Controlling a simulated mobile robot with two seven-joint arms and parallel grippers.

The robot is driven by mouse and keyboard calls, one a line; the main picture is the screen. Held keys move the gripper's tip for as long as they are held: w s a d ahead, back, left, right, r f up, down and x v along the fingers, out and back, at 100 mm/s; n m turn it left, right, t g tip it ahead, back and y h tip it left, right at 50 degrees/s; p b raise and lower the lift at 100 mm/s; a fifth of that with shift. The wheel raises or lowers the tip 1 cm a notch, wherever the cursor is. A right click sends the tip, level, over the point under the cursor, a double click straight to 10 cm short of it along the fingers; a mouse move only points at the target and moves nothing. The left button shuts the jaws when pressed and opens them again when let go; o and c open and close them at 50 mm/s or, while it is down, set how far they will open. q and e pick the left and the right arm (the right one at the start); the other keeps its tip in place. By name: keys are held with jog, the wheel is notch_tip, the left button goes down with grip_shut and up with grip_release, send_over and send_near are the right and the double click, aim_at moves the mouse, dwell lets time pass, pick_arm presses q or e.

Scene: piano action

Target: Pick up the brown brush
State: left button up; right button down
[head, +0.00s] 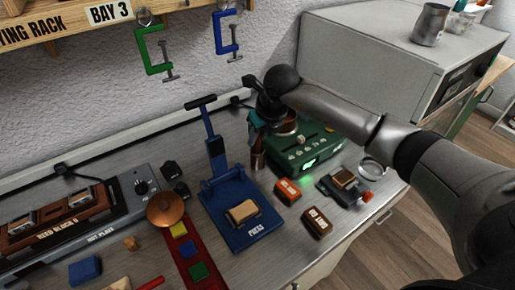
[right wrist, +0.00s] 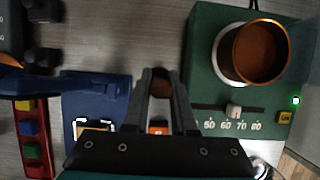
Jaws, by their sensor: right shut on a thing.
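My right gripper (head: 260,132) reaches in from the right and points down between the blue press and the green unit. It is shut on the brown brush (head: 258,160), whose brown part shows below the fingers. In the right wrist view, the fingers of the right gripper (right wrist: 161,90) close around the brush (right wrist: 161,80); only a small brown piece shows between their tips. Whether the brush touches the bench is hard to tell. My left gripper is not in view.
The blue press (head: 243,232) stands left of the gripper. The green unit (head: 312,147) with a copper pot (right wrist: 262,52) is close on the right. An orange block (head: 287,191) and a brown block (head: 317,222) lie in front. Clamps (head: 152,52) hang above.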

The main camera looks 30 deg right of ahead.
dwell(0.4)
notch_tip(320, 180, up, 20)
jog(key=p, duration=0.1)
dwell(0.5)
dwell(1.5)
